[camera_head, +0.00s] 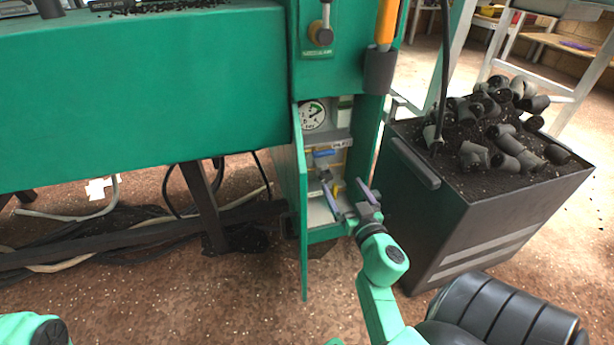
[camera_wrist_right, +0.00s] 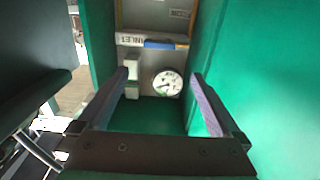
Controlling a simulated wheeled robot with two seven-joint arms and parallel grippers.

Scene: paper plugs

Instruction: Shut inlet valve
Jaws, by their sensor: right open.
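The inlet valve's blue handle (camera_head: 323,153) is inside the open lower compartment of the green cabinet, by the label INLET (camera_head: 340,144). The handle lies crosswise in the head view. In the right wrist view the blue handle (camera_wrist_right: 160,45) shows beside the INLET label (camera_wrist_right: 130,40), beyond my fingertips. My right gripper (camera_head: 345,184) is open and empty at the compartment's mouth, below and in front of the handle, apparently not touching it. Its two fingers (camera_wrist_right: 160,76) stand wide apart. My left gripper is out of view; only a green part of my left arm shows.
A round gauge (camera_head: 313,115) sits above the handle. The cabinet's green door (camera_head: 302,215) stands open on the left. A dark bin (camera_head: 440,225) heaped with black plugs stands close on the right. Cables (camera_head: 110,225) lie on the floor at left.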

